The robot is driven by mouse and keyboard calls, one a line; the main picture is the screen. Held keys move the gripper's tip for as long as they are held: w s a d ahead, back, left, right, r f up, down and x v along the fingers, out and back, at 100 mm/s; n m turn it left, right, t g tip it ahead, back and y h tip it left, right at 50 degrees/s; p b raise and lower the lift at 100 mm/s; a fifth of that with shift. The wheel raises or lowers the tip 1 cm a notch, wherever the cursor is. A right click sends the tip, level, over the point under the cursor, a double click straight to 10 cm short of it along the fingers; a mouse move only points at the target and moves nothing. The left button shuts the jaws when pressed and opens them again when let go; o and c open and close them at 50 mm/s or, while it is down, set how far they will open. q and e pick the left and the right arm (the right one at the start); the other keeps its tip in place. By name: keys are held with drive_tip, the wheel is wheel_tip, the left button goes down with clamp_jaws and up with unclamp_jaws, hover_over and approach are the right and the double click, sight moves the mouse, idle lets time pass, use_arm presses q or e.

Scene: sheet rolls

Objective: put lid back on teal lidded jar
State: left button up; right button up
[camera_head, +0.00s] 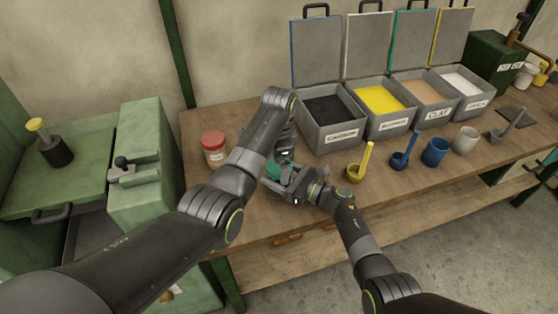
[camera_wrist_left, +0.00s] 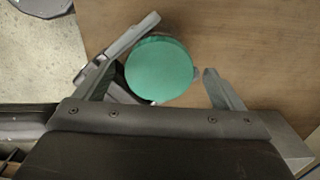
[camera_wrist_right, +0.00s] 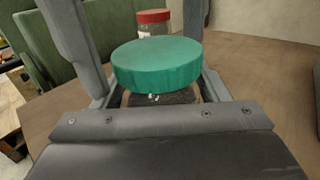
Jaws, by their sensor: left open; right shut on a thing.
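The teal lid (camera_wrist_right: 157,66) sits level on top of the jar (camera_wrist_right: 160,97) in the right wrist view; I cannot tell whether it is fully seated. The lid also shows from above in the left wrist view (camera_wrist_left: 158,70) and partly in the head view (camera_head: 274,170). My right gripper (camera_head: 284,183) is shut on the jar's body below the lid. My left gripper (camera_wrist_left: 160,69) comes down from above, open, with a finger on either side of the lid and gaps beside it. The jar is mostly hidden by the grippers in the head view.
A red-lidded jar (camera_head: 213,146) stands close by on the left of the wooden bench (camera_head: 262,220). Open bins (camera_head: 333,117) line the back. A yellow scoop (camera_head: 360,166), blue scoop (camera_head: 402,158) and blue cup (camera_head: 435,151) stand to the right.

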use_arm(q)
wheel_tip(320, 180, up, 8)
drive_tip(key=shift+f, duration=0.25)
use_arm(e)
drive_tip(key=o, duration=2)
drive_tip(key=shift+c, duration=0.2)
use_arm(q)
wheel_tip(320, 180, down, 3)
drive_tip(key=b, duration=0.2)
drive_tip(key=shift+b, duration=0.4)
use_arm(e)
drive_tip(key=v, duration=1.7)
drive_tip(key=shift+d, duration=0.25)
use_arm(q)
drive_tip(key=shift+r, duration=0.2)
use_arm(e)
drive_tip(key=shift+r, duration=0.1)
